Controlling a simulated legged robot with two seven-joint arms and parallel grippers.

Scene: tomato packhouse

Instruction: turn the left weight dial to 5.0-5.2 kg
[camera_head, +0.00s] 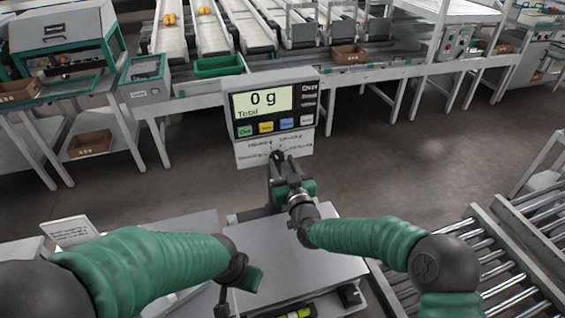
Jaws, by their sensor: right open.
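A scale display (264,99) reads "0 g Total" and stands upright behind a grey weighing platform (300,255). A white panel (258,150) with small, unreadable text hangs below the display. No weight dial can be made out; my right gripper covers the area just below the panel. My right gripper (277,157) is open, with its tips at the lower edge of the white panel. I cannot tell whether it touches the panel. My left gripper (222,300) hangs low at the platform's left edge, seen from behind, and its fingers are mostly hidden.
Roller conveyors (490,265) lie at the right. A sorting line with a green tray (218,66) and a cardboard box (349,54) runs along the back. A white sign (70,231) stands at the left. The floor (410,150) between is clear.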

